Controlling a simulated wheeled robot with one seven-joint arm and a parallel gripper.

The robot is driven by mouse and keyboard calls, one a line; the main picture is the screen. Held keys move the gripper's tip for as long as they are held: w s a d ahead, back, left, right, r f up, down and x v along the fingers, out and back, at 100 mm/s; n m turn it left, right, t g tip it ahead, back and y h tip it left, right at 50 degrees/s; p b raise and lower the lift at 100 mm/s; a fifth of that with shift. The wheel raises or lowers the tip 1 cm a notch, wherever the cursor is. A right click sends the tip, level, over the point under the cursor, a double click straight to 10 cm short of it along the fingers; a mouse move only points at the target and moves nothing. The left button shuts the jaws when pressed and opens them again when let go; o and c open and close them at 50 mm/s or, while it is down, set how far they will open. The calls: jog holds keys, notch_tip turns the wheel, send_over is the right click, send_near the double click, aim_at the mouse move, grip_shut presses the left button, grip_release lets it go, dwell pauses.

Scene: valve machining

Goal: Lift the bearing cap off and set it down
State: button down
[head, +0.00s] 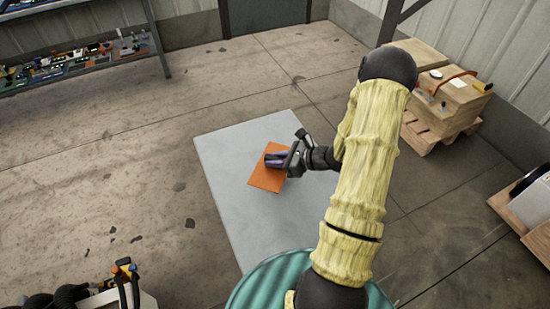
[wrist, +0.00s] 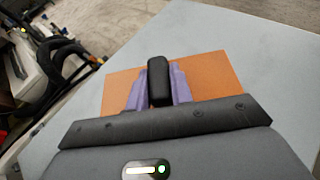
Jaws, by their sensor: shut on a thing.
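A purple part, which looks to be the bearing cap, is at my gripper in the head view (head: 273,157). In the wrist view the purple part (wrist: 180,84) shows on both sides of a black finger, which hides its middle. My gripper (head: 279,160) is shut on it, over an orange mat (head: 264,180). The mat also shows behind the part in the wrist view (wrist: 213,76). I cannot tell whether the purple part touches the mat or is held just above it. No separate body under the cap can be made out.
The mat lies on a grey table (head: 222,160) with bare room to its left and front. A shelf of parts (head: 75,65) stands at the back left. Wooden boxes on a pallet (head: 445,105) stand at the right. A cluttered bin (head: 120,295) is at the lower left.

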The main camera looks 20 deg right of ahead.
jog(key=shift+f+b, duration=1.35)
jog(key=shift+f, duration=0.85)
jog(key=c, duration=1.2)
grip_release()
jog(key=shift+o, duration=0.2)
jog(key=p+v, duration=0.1)
jog(key=v, duration=1.6)
jog(key=shift+s+d, duration=0.15)
jog(key=shift+s, duration=0.05)
